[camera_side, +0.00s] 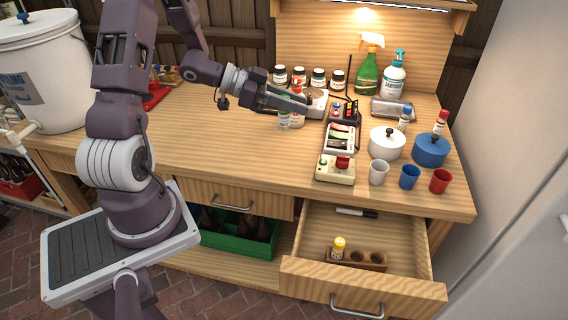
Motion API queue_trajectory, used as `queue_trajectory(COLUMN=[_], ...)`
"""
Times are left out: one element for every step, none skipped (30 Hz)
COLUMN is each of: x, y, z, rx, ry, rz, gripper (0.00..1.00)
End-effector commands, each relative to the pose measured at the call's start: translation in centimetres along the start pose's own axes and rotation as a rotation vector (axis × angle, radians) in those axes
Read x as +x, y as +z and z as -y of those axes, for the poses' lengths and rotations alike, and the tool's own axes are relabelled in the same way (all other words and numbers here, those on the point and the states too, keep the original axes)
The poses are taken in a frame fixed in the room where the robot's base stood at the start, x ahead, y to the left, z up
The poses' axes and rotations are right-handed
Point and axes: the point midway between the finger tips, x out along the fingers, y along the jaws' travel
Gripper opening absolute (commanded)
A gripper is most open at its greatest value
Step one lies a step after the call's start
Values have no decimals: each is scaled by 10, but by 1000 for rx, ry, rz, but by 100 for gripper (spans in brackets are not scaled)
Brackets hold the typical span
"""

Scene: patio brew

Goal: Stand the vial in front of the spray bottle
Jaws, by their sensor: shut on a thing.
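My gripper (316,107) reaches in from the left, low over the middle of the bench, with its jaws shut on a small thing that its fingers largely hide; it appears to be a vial. A small clear vial-like body with a greenish part (284,119) shows just below the fingers. The green spray bottle (367,74) with an orange and white trigger head stands upright at the back right, apart from my gripper.
A white pump bottle (393,80) stands right of the spray bottle, and a grey metal case (392,108) lies in front of them. Dark-lidded jars (318,79) line the back. Pots (387,144), cups (409,177) and a control box (336,169) crowd the right. The left-middle bench is clear.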

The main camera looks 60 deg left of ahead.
Motion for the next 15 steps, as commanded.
queue_trajectory(x=[2,3,5,7,10,14,16,19,22,24,26,28,31,33,37], y=[5,7,12,17,23,33,40,46,53,57,61,68,74,80,88], z=[0,0,0,0,0,-1,-1,-1,-1,-1,-1,-1,-1,-1,0], rx=[-3,-2,-3,-4,-6,-7,-7,-7,-5,-4,-3,-5,-4,-5,-3], ry=[1,1,1,2,2,3,2,2,3,2,1,2,2,2,2], rz=[0,0,0,0,1,1,1,1,1,1,1,1,1,1,1], gripper=[0,0,0,0,0,0,0,0,0,0,0,0,0,0,0])
